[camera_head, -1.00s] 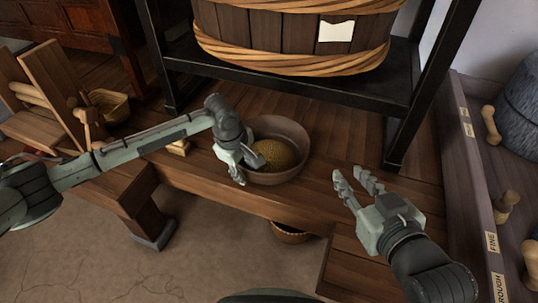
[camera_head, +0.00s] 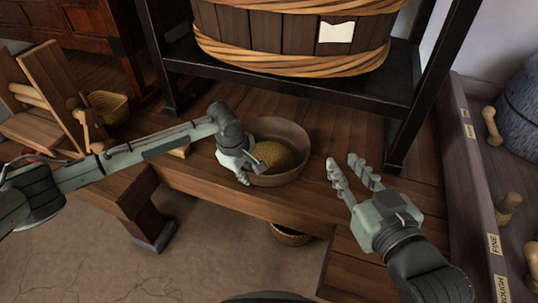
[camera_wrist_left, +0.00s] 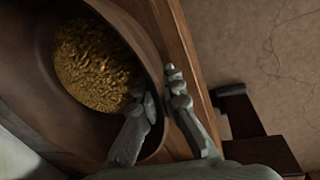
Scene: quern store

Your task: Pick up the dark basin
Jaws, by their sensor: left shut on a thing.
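The dark basin (camera_head: 292,131) is a brown bowl with grain (camera_head: 274,155) in it, on the wooden bench under the black frame. My left gripper (camera_head: 250,169) is at the basin's near left rim. In the left wrist view the basin (camera_wrist_left: 28,62) fills the left side, and my left gripper (camera_wrist_left: 158,108) has one finger inside the rim and one outside, shut on the wall. Whether the basin is clear of the bench I cannot tell. My right gripper (camera_head: 352,168) is open and empty, above the bench to the right of the basin.
A wooden tub (camera_head: 285,38) bound with rope stands on the black frame (camera_head: 350,92) behind the basin. A small basket (camera_head: 290,235) sits below the bench edge. A tray with pegs and labels (camera_head: 480,190) lies at the right. Another basket (camera_head: 108,107) is at the left.

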